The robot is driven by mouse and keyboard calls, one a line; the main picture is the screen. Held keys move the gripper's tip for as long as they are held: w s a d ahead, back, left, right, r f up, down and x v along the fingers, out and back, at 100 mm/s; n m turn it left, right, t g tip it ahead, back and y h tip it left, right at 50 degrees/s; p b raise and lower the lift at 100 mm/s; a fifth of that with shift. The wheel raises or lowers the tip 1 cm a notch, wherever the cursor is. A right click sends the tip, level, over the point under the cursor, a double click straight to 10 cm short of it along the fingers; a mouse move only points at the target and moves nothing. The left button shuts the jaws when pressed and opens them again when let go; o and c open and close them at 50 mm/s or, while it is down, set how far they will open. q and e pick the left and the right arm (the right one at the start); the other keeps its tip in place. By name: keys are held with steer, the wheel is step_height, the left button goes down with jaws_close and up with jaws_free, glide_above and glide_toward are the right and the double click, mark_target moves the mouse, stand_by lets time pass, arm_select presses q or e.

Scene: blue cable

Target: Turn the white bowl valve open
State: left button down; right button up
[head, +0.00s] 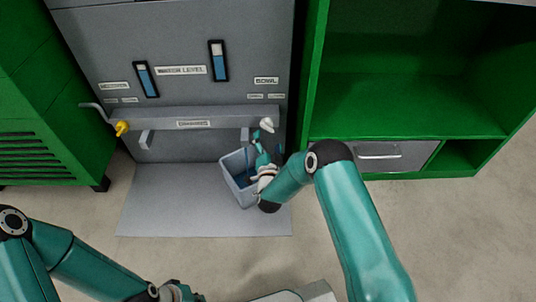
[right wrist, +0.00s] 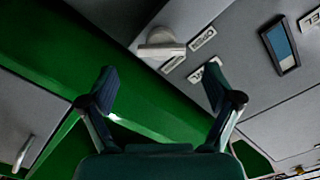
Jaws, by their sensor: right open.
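The white bowl valve (head: 267,125) is a small white handle at the right end of the grey ledge, below the BOWL label (head: 266,80). In the right wrist view the valve (right wrist: 160,45) lies ahead of the fingertips, beside two small labels. My right gripper (head: 259,148) is just below the valve in the head view. Its two fingers (right wrist: 158,85) are spread wide with nothing between them, apart from the valve. My left gripper (head: 180,292) is only partly in view at the bottom edge; its fingers cannot be made out.
A grey-blue bin (head: 238,185) stands on the grey floor plate (head: 165,205), under my right wrist. A green shelf unit (head: 400,105) stands close on the right. A yellow valve (head: 121,128) on a bent pipe is at the left. The plate's left part is clear.

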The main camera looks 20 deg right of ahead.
steer(key=v, duration=0.6)
steer(key=shift+w, duration=0.1)
steer(key=s+d+r+g+p, duration=0.1)
steer(key=d+r+p, duration=0.3)
steer(key=d+r, duration=0.15)
steer(key=s+a+f+n+g+y+p, duration=0.1)
steer(key=s+a+f+n+g+y, duration=0.3)
steer(key=s, duration=0.7)
steer(key=s+a+f+n+g+y+p, duration=0.2)
steer(key=s+a+n+g, duration=0.15)
steer(key=s+g, duration=0.55)
steer(key=s+a+f+n+g+y+p, duration=0.1)
steer(key=s+a+f+n+g+y, duration=0.25)
steer(key=s, duration=0.95)
step_height(320, 180, up, 37)
steer(key=m+p, duration=0.1)
steer(key=p, duration=3.6)
steer(key=shift+w+a+t, duration=0.2)
steer(key=shift+w+t, duration=0.15)
steer(key=shift+w, duration=0.1)
